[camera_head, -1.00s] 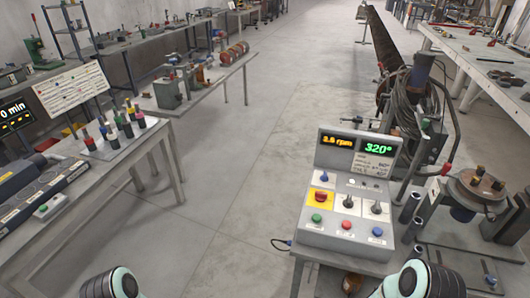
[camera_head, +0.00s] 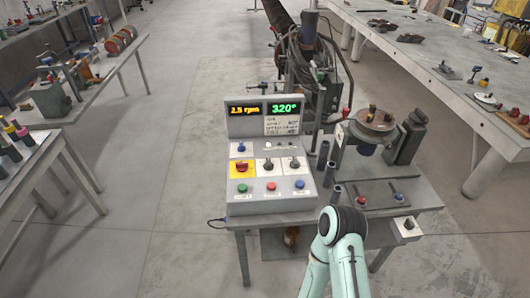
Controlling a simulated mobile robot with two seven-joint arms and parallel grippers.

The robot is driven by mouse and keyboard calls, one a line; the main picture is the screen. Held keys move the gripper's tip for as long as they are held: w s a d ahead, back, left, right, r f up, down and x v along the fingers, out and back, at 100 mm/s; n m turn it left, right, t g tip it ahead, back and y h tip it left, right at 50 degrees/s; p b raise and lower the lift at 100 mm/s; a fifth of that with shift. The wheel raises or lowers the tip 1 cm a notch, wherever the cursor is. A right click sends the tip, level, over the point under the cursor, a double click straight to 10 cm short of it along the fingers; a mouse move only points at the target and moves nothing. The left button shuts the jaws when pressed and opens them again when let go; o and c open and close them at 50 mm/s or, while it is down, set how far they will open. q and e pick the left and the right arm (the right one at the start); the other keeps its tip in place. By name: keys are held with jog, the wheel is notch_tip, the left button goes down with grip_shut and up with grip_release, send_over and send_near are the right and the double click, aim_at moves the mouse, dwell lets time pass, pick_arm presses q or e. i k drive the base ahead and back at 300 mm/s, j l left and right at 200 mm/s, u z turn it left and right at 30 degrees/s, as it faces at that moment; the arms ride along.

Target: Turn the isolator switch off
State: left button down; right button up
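The control box (camera_head: 264,201) stands on a small metal table in the middle of the camera_head view. The isolator switch appears to be the red rotary knob (camera_head: 241,167) on a yellow plate at the left of its panel. The knob's exact handle angle is too small to tell. The display (camera_head: 245,110) reads about 2.5 rpm, and the green display (camera_head: 285,108) reads 320°. My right arm shows at the bottom, right of the box and apart from the switch, but its gripper is not visible. My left gripper is out of view.
A blue knob (camera_head: 241,148), two black switches and several coloured push buttons share the panel. Grey tubes (camera_head: 323,155) and a round fixture (camera_head: 373,125) stand right of the box. A bench (camera_head: 45,150) is at left. Floor in front of the box is clear.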

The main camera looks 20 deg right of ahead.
aim_at(243, 167)
jog(key=z, duration=0.35)
jog(key=i+j+z, duration=0.25)
jog(key=j+z, duration=0.25)
jog(key=i+j+z, duration=0.15)
jog(key=j+z, duration=0.15)
jog(key=i+j, duration=0.1)
jog(key=j, duration=0.3)
jog(key=i+j+z, duration=0.1)
jog(key=j, duration=0.65)
jog(key=i+z, duration=0.05)
jog(key=i, duration=0.05)
